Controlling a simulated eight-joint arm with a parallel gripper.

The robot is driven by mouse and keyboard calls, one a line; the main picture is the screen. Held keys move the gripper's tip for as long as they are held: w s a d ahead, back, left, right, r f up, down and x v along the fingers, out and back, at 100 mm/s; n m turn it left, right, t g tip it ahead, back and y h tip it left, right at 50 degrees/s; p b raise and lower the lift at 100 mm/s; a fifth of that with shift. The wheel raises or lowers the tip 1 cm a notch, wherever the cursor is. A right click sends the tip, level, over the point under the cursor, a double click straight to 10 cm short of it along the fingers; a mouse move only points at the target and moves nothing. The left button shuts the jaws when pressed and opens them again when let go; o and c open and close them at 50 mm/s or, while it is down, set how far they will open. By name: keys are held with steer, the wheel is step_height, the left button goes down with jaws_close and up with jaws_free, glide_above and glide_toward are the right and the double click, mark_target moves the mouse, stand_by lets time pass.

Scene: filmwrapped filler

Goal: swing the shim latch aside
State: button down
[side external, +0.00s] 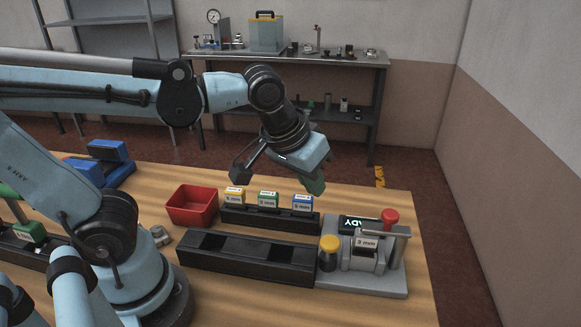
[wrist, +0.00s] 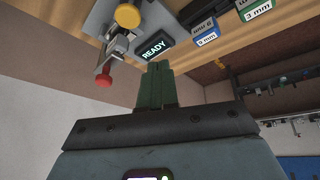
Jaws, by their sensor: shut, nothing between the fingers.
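The fixture (side external: 362,284) is a grey plate at the right of the table. It bears a yellow-capped post (side external: 329,245), a red knob (side external: 390,216), a lit display reading READY (wrist: 153,50) and a white labelled block (side external: 367,243). The red knob also shows in the wrist view (wrist: 103,81). My gripper (side external: 315,186) has green fingers, shut and empty, above the table behind the fixture, apart from it. The fingers also show in the wrist view (wrist: 155,78).
A black rack (side external: 270,220) holds yellow, green and blue labelled blocks left of the fixture. A long black slotted tray (side external: 245,260) lies in front of it. A red bin (side external: 192,206) stands further left. Bare wood lies at the right front.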

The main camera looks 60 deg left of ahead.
mark_target(388, 222)
steer(key=d+r+n+g+y, duration=0.2)
steer(key=d+n, duration=0.4)
steer(key=d, duration=1.1)
step_height(388, 222, up, 2)
steer(key=shift+r+n+y, duration=0.1)
steer(key=shift+n+y, duration=0.3)
steer(key=shift+y, duration=0.2)
steer(key=w+a+f, duration=0.5)
steer(key=f, duration=0.4)
steer(key=shift+w+a+f, duration=0.2)
